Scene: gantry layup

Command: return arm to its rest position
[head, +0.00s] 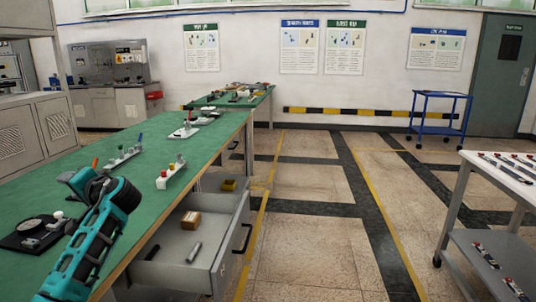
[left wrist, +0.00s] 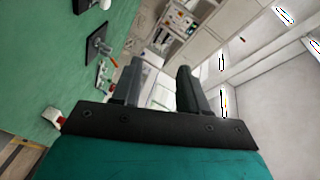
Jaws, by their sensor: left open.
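My left arm (head: 88,243) is teal and black and comes in from the lower left of the head view, over the near part of the green-topped bench (head: 60,165). Its black joint is bent and hides part of the bench top. In the left wrist view my left gripper (left wrist: 160,72) has its two dark fingers apart, with nothing between them. The bench top (left wrist: 45,85) lies to the left of the fingers there. My right arm and gripper are not in view.
An open drawer (head: 180,268) juts from the bench, holding a small box (head: 190,221) and a grey cylinder (head: 194,251). A black plate (head: 25,240) and a white holder (head: 172,176) stand on the bench. A grey cart (head: 470,178) stands right; the floor between is clear.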

